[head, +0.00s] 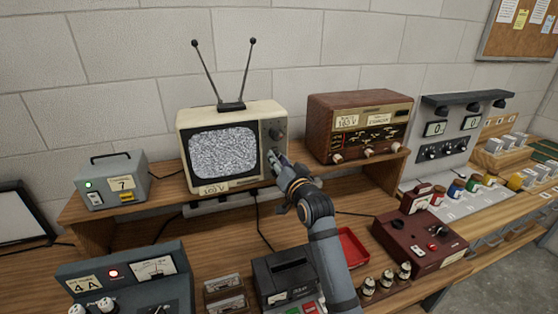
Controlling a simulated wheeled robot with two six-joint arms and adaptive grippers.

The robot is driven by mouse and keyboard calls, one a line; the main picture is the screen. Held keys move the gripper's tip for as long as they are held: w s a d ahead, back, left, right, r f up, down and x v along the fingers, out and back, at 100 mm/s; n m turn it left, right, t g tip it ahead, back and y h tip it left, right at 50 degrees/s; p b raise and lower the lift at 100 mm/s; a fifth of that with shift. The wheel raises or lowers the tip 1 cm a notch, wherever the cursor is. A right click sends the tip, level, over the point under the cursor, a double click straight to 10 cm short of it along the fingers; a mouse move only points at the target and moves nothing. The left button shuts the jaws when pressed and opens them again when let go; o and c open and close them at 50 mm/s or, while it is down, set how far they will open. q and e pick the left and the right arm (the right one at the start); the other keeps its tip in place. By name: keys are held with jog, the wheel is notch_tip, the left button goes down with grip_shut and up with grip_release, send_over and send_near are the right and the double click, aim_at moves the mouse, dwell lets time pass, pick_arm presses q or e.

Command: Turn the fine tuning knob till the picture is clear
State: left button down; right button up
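The small cream television (244,112) stands on the wooden shelf, with two antennas on top. Its screen (222,150) shows grey static. A dark round knob (276,133) shows on the upper part of its right-hand control panel. My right gripper (275,160) is at the lower part of that panel, below the upper knob. The gripper hides that part of the panel, so I cannot see a fine tuning knob there or whether the fingers are closed on one. My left gripper is not in view.
A brown wooden radio (350,101) stands right of the television, and a grey box (112,185) stands left. Below are a meter box (130,275), a red tray (352,248) and a dark red device (412,243). The wall is close behind.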

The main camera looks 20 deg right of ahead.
jog(key=shift+o, duration=1)
jog(key=s, duration=1.2)
jog(key=shift+d, duration=0.45)
jog(key=shift+f, duration=0.15)
